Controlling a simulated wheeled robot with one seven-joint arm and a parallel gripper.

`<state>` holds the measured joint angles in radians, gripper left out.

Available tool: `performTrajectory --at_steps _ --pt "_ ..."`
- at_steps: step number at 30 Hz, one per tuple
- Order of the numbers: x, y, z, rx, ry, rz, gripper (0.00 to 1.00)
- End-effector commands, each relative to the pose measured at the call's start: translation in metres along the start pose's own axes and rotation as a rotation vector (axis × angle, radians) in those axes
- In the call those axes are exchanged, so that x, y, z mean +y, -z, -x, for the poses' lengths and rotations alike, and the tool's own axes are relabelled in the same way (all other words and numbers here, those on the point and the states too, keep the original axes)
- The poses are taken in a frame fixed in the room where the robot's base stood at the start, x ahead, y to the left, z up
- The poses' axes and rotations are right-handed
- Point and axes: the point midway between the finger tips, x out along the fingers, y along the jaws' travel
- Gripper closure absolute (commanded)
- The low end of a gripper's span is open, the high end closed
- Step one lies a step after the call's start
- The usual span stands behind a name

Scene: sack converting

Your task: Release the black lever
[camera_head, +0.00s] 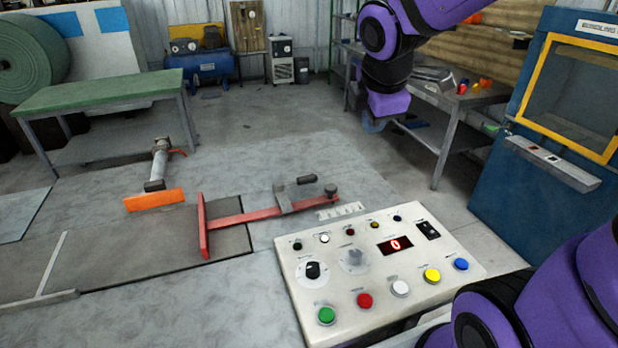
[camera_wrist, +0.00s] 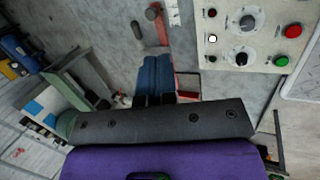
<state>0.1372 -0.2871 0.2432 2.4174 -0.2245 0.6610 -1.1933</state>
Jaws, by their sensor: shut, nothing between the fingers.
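The black lever (camera_head: 306,180) is the dark handle of a clamp on the red bar (camera_head: 262,213), on the grey table behind the control panel. It lies nearly flat, beside a dark round knob (camera_head: 330,190). In the wrist view the lever (camera_wrist: 136,29) shows small near the top, beyond the fingertips. My gripper (camera_head: 374,125) hangs in the air, up and to the right of the lever in the head view, apart from it. In the wrist view its blue fingers (camera_wrist: 154,62) are together and empty.
The control panel (camera_head: 365,258), with several buttons and a red display, lies in front of the lever. An orange plate (camera_head: 154,200) stands to the left. A workbench (camera_head: 452,106) and a blue cabinet (camera_head: 535,170) stand at the right.

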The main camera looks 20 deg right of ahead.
Motion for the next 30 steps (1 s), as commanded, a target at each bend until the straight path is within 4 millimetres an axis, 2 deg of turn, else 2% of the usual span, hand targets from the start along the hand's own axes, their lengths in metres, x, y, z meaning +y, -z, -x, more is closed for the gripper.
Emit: performTrajectory --at_steps 1,6,12,18,24,30 --pt "0.007 0.005 -0.014 0.001 0.013 0.118 1.00" --pt "0.028 0.025 -0.056 0.024 0.030 0.566 1.00" --pt "0.045 0.051 -0.107 0.091 0.020 1.077 1.00" --pt "0.053 0.074 -0.145 0.161 -0.023 1.461 1.00" --pt "0.055 0.085 -0.162 0.193 -0.058 1.636 1.00" --pt "0.056 0.087 -0.163 0.197 -0.064 1.659 1.00"
